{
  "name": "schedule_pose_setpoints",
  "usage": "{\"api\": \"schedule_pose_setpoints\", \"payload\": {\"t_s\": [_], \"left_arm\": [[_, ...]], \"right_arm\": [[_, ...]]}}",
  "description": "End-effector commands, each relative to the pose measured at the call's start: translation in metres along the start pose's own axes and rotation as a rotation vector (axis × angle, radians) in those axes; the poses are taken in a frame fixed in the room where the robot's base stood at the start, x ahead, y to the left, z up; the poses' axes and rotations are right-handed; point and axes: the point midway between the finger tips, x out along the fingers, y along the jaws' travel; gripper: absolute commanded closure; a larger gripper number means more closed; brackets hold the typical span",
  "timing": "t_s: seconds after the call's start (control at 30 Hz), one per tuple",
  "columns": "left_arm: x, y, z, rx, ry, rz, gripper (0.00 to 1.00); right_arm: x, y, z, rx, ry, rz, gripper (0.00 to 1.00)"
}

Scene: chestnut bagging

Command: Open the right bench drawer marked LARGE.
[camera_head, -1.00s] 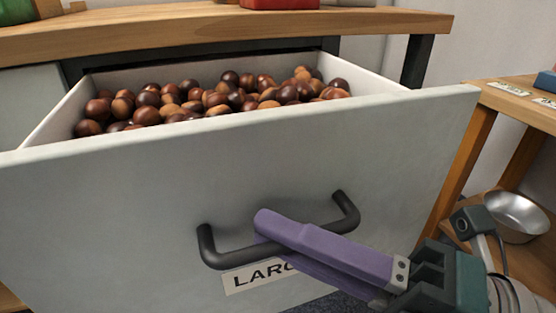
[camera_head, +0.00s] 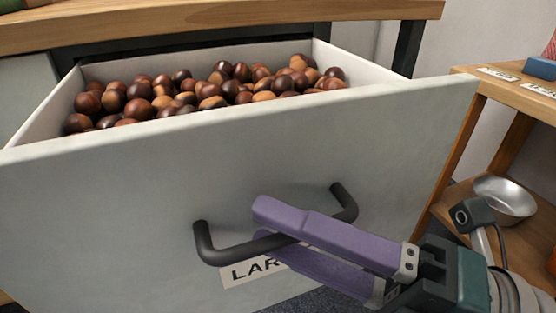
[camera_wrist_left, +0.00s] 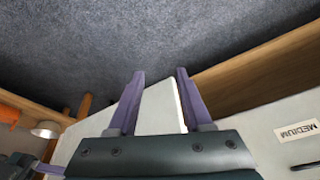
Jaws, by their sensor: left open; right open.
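The pale drawer (camera_head: 120,200) marked LARGE stands pulled out from the bench, with many brown chestnuts (camera_head: 210,90) inside. Its dark bar handle (camera_head: 222,250) is on the front, above the partly covered LARGE label (camera_head: 240,272). My right gripper (camera_head: 258,232) comes in from the lower right. Its purple fingers are apart, one above and one below the handle bar; I cannot tell whether they touch it. My left gripper (camera_wrist_left: 160,76) shows only in the left wrist view, open; a pale panel shows between and beyond its fingers.
The wooden bench top (camera_head: 220,22) overhangs the drawer. A side table (camera_head: 510,92) at the right carries labels and a blue item, with a metal pan (camera_head: 505,197) on its lower shelf. A MEDIUM label (camera_wrist_left: 299,131) shows in the left wrist view. Grey carpet (camera_wrist_left: 120,40) lies clear.

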Motion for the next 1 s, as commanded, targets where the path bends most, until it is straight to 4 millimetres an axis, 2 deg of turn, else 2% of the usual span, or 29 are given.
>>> {"api": "schedule_pose_setpoints", "payload": {"t_s": [0.17,0.27,0.5,0.7,1.0], "left_arm": [[-0.001,0.001,-0.001,-0.005,0.001,0.004,0.5],[-0.004,0.002,-0.002,-0.007,0.001,0.005,0.5],[-0.011,0.002,-0.004,-0.007,0.001,0.006,0.5],[-0.013,0.002,-0.004,-0.007,0.001,0.006,0.5],[-0.013,0.0,-0.004,-0.001,0.0,0.001,0.5]], "right_arm": [[-0.003,0.0,0.0,0.001,0.001,0.0,0.55],[-0.014,0.0,0.0,0.003,0.0,-0.003,0.55],[-0.063,0.0,0.0,0.003,0.0,-0.006,0.55],[-0.092,0.0,0.0,0.001,0.0,-0.002,0.55],[-0.1,0.0,0.0,0.0,0.0,0.0,0.55]]}}
